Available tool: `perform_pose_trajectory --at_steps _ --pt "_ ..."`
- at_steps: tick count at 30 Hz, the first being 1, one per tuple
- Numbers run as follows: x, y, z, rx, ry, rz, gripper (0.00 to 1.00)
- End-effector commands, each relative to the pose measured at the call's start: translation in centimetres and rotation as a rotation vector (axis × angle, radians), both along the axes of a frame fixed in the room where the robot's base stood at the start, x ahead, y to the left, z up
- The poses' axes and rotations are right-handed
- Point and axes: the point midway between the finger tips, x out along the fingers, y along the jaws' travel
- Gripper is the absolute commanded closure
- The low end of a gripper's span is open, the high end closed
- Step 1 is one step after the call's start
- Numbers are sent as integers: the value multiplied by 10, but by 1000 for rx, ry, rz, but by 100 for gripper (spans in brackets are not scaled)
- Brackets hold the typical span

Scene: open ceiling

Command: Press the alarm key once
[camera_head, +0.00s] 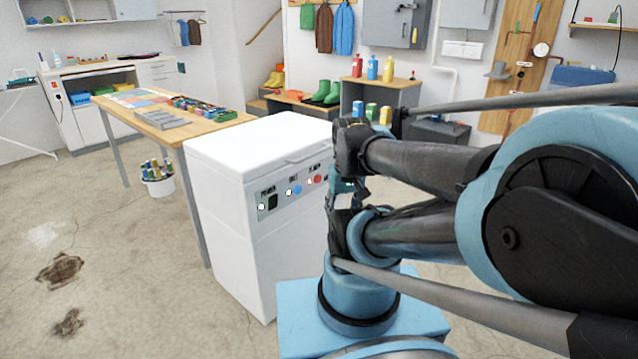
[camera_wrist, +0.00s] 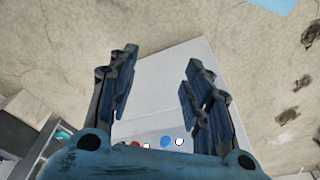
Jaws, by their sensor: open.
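A white chest freezer (camera_head: 230,230) stands in the middle of the head view with its lid shut. Its front carries a grey control panel (camera_head: 283,208) with a dark rocker switch (camera_head: 272,202), a blue round key (camera_head: 297,190) and a red round key (camera_head: 315,180). Small white dots sit beside them; the labels are too small to read. In the wrist view the blue key (camera_wrist: 166,142) and red key (camera_wrist: 135,144) show low between the fingers. My gripper (camera_wrist: 160,60) is open and empty over the freezer, apart from the keys. In the head view my arm largely hides it.
A wooden worktable (camera_head: 165,125) with boxes and papers stands behind and left of the freezer. A white bucket (camera_head: 158,180) is under it. Cabinets and shelves line the walls. The concrete floor at left is clear apart from stains.

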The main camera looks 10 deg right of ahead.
Motion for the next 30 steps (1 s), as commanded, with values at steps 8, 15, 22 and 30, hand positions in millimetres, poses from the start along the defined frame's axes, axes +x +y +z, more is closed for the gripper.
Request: perform_pose_trajectory --at_steps 8,15,22,30 --pt "0 0 0 0 0 0 100" --pt "0 0 0 0 0 0 100" --pt "0 0 0 0 0 0 100" --pt "0 0 0 0 0 0 100"
